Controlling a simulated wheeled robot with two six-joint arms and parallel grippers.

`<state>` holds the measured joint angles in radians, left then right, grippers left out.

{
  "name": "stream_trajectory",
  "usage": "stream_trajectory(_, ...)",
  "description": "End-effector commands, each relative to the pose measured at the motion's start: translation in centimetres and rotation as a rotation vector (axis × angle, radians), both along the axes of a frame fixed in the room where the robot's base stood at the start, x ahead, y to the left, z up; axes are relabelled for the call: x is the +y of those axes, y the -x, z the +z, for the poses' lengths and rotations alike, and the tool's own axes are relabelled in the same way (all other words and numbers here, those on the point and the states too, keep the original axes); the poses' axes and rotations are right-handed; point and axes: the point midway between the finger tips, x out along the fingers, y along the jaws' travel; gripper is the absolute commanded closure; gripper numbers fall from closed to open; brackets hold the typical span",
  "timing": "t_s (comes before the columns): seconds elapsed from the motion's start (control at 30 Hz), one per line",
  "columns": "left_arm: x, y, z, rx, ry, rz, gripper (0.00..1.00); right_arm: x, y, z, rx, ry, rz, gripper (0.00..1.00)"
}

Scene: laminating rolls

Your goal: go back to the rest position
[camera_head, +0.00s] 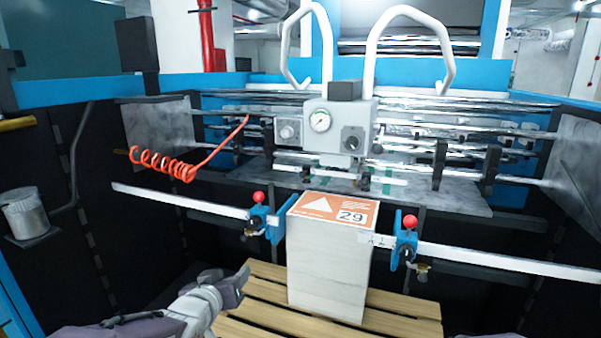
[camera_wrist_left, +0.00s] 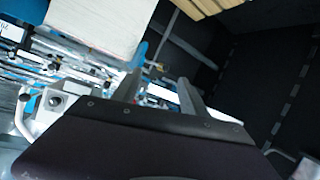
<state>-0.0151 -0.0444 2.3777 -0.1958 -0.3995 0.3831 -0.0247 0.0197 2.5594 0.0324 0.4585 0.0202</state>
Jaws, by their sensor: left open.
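My left gripper (camera_head: 238,278) comes in from the lower left in the head view. It is in front of the machine, low and to the left of a white block (camera_head: 328,268) with an orange top marked 29. In the left wrist view its two fingers (camera_wrist_left: 160,88) are apart with nothing between them. The block shows at the upper left of that view (camera_wrist_left: 95,25), apart from the fingers. My right gripper is not in view.
The block stands on a slatted wooden pallet (camera_head: 257,312). Blue clamps with red knobs (camera_head: 258,198) (camera_head: 409,222) flank it on a metal rail (camera_head: 510,261). A grey gauge box (camera_head: 322,126), an orange coiled hose (camera_head: 165,163) and shiny rollers are behind. A metal cup (camera_head: 27,215) is at left.

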Motion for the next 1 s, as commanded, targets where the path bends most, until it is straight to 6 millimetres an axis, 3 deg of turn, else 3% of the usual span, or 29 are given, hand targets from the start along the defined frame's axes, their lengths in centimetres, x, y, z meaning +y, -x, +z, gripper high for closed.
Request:
stream_trajectory(0.17, 1.0, 3.8, -6.4, 0.277, -0.042, 0.029, 0.48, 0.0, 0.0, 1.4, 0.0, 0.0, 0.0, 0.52)
stream_trajectory(0.27, 1.5, 7.7, -10.6, 0.478, -0.075, 0.033, 0.48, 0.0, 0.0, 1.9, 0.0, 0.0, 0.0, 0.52)
stream_trajectory(0.43, 1.9, 17.0, -16.7, 0.866, -0.124, -0.007, 0.48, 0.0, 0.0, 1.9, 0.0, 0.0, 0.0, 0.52)
stream_trajectory(0.5, 1.7, 19.9, -17.7, 0.98, -0.136, -0.036, 0.48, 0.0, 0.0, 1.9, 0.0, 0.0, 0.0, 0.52)
stream_trajectory(0.6, 1.6, 22.2, -18.1, 1.071, -0.155, -0.077, 0.48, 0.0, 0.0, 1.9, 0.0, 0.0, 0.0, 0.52)
stream_trajectory(1.0, 1.6, 22.6, -18.1, 1.086, -0.171, -0.098, 0.48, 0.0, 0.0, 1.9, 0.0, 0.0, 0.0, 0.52)
